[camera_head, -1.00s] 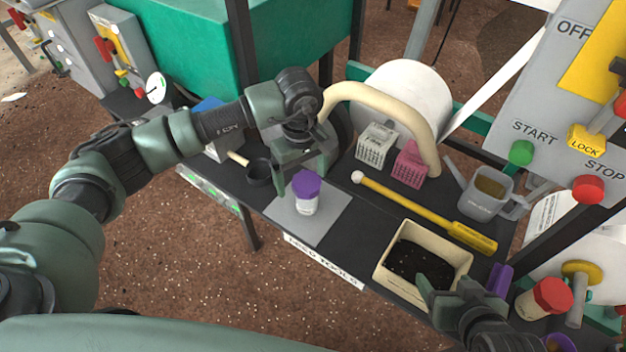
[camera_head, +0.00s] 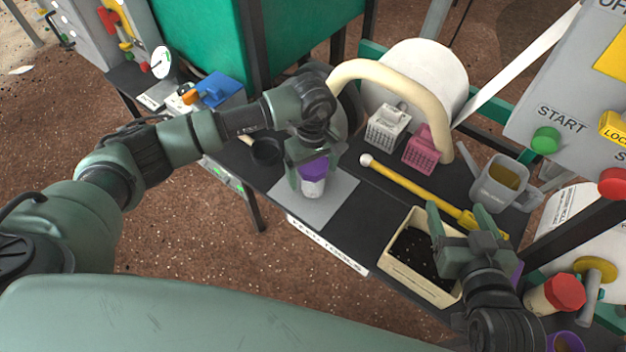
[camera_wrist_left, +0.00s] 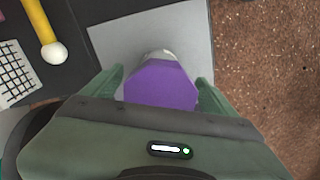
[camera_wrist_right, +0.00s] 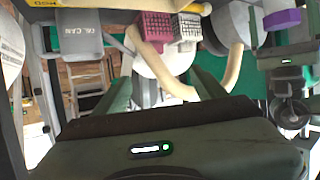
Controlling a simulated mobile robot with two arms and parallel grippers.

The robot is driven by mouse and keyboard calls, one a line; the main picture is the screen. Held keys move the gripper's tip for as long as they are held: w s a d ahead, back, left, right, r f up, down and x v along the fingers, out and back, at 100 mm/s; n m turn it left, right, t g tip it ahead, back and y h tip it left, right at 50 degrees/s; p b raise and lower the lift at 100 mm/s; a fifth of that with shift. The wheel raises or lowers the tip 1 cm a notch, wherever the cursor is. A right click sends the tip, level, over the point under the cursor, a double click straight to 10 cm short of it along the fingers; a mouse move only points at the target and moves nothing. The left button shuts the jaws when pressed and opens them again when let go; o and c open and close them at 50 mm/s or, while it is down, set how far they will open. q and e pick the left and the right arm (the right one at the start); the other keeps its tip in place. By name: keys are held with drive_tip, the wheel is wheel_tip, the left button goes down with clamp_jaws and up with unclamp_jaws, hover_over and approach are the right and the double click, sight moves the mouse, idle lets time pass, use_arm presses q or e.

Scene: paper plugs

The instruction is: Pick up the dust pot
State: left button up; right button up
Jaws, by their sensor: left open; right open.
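The dust pot, which I take to be the white pot with a purple lid (camera_head: 313,184), stands upright on a grey mat (camera_head: 341,188) on the dark bench. My left gripper (camera_head: 309,181) is right at it from behind. In the left wrist view, the purple lid (camera_wrist_left: 160,84) sits between the open fingers of my left gripper (camera_wrist_left: 160,78), with small gaps at both sides. My right gripper (camera_head: 458,212) is open and empty, over the right side of a cream tray of dark soil. In the right wrist view, nothing is between its fingers.
The cream tray (camera_head: 384,262) is right of the mat. A yellow stick with a white ball end (camera_head: 405,184) lies behind it. White (camera_head: 386,128) and pink (camera_head: 423,150) baskets, a grey can (camera_head: 497,183) and a black cup (camera_head: 266,151) stand nearby.

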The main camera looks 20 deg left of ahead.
use_arm(q)
drive_tip(key=c, duration=1.5)
drive_tip(key=shift+c, duration=0.2)
